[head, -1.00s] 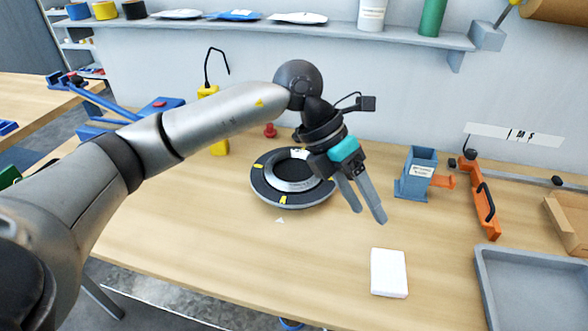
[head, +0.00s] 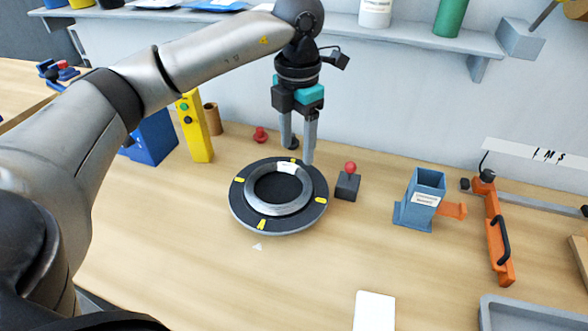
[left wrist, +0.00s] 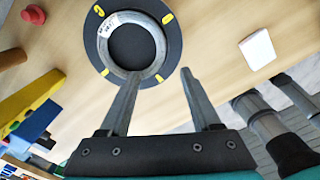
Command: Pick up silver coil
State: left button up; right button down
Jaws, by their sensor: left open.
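The silver coil (head: 250,200) is a ring with a white label, lying flat on a round black turntable (head: 238,209) with yellow marks. In the left wrist view the coil (left wrist: 104,45) is beyond my fingertips, with the black turntable (left wrist: 172,50) around it. My left gripper (head: 299,156) points down above the back right part of the turntable, open and empty. In the left wrist view its two fingers (left wrist: 160,75) are apart, and one fingertip overlaps the coil's lower edge in the picture. My right gripper is not in view.
A small box with a red knob (head: 347,184) stands right of the turntable. A blue holder (head: 418,203) and an orange clamp (head: 497,235) stand further right. A yellow control post (head: 195,128) is at left. A white block (head: 374,312) lies in front. Bare table lies between.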

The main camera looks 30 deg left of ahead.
aim_at(297, 201)
pick_arm(q)
notch_tip(297, 201, down, 15)
jog(key=shift+s+d+f+b, duration=0.1)
jog(key=shift+b, duration=0.45)
grip_shut()
dwell(0.6)
dwell(0.9)
